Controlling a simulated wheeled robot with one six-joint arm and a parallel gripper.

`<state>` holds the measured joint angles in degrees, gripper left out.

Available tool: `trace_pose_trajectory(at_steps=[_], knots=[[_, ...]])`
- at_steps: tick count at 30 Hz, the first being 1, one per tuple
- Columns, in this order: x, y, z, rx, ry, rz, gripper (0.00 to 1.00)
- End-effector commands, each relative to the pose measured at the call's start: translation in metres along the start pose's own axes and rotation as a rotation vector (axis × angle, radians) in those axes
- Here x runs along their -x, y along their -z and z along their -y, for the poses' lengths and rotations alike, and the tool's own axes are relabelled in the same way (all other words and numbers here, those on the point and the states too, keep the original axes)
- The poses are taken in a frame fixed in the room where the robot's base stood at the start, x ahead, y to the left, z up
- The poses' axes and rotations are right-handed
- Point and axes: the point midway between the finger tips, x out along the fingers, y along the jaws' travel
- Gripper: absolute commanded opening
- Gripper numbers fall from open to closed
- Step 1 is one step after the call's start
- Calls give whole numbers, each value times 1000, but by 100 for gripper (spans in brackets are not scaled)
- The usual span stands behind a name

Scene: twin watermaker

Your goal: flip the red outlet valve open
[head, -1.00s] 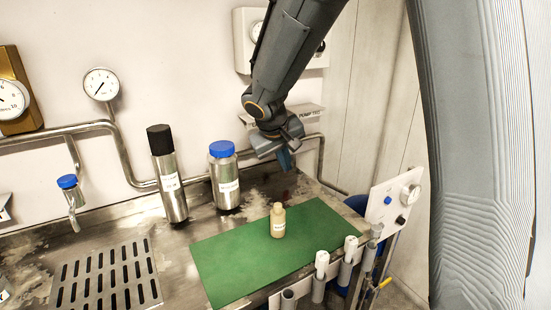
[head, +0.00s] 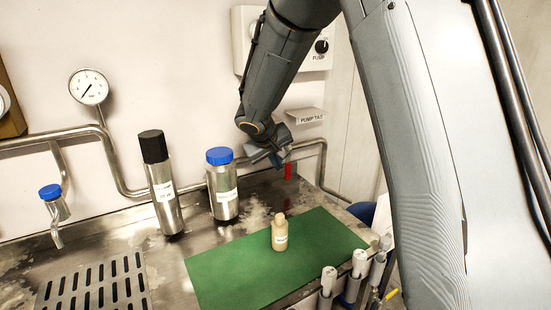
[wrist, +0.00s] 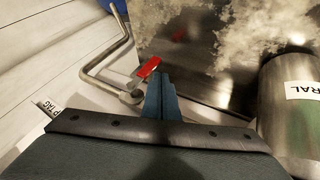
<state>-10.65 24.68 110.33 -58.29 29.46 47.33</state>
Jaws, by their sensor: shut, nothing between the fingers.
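The red outlet valve handle (head: 290,171) shows at the back of the bench, just right of my gripper in the head view. In the wrist view the red handle (wrist: 148,68) lies just beyond the tips of my blue fingers, close to a bent steel pipe (wrist: 95,68). My gripper (head: 276,162) points down near the wall pipe, and in the wrist view the fingers (wrist: 158,78) are together with nothing between them. I cannot tell whether they touch the handle. Part of the valve body is hidden.
A steel bottle with a blue cap (head: 222,188) and a black-capped one (head: 163,190) stand left of my gripper. A small tan bottle (head: 280,236) stands on the green mat (head: 225,272). White-capped tubes (head: 328,280) line the front edge. A pump box (head: 318,50) hangs behind.

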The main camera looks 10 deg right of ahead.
Motion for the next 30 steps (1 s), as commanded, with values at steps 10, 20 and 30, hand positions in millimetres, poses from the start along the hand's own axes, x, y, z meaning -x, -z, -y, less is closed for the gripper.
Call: trace_pose_trajectory(at_steps=[10,20,30], knots=[[-46,0,0,0,1,2,0],[-54,0,0,0,0,0,0],[-54,0,3,5,-4,-3,0]])
